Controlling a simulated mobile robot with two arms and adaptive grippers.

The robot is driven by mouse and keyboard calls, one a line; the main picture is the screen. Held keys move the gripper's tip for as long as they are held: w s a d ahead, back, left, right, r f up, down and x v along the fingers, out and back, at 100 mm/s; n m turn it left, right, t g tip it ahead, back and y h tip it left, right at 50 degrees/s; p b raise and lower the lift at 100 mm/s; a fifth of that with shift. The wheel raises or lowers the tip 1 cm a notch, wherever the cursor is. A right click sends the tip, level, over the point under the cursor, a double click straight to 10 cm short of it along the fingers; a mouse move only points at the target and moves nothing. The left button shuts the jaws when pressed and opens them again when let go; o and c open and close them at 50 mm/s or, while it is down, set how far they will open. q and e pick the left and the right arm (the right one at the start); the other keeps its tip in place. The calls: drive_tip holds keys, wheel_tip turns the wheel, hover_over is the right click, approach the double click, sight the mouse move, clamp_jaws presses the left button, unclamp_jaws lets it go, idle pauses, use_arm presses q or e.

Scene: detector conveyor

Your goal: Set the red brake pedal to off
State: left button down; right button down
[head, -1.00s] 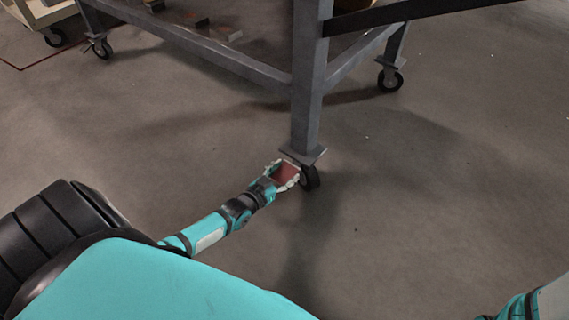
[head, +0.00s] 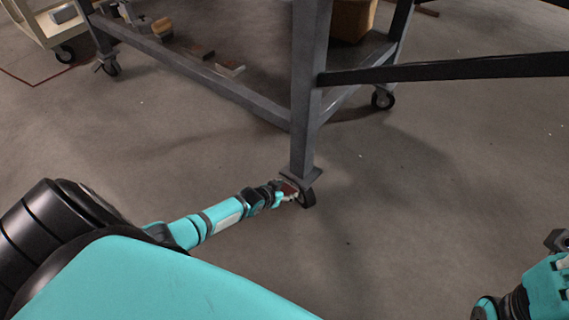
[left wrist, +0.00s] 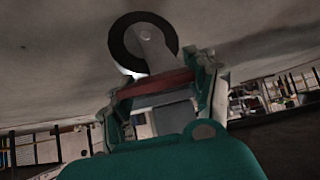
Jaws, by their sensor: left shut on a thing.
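The red brake pedal (head: 288,187) is on the caster wheel (head: 306,197) under the near leg of the grey metal frame. In the left wrist view the pedal (left wrist: 155,83) is a red bar lying across between the fingers, with the caster wheel (left wrist: 128,42) just beyond it. My left gripper (head: 286,195) is at the pedal, low near the floor. It also shows in the left wrist view (left wrist: 160,88), shut with the pedal between its fingers. The gripper partly covers the pedal in the head view. My right arm shows at the lower right edge; its fingers do not show.
The grey frame's leg (head: 306,110) rises above the caster, and a dark bar (head: 450,70) runs right from it. A cream cart (head: 40,25) stands at the far left. The floor (head: 420,190) to the right is clear.

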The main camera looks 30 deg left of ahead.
idle(0.3)
use_arm(q)
drive_tip(key=shift+c, duration=2)
unclamp_jaws()
drive_tip(key=v, duration=1.2)
drive_tip(key=shift+w, duration=0.1)
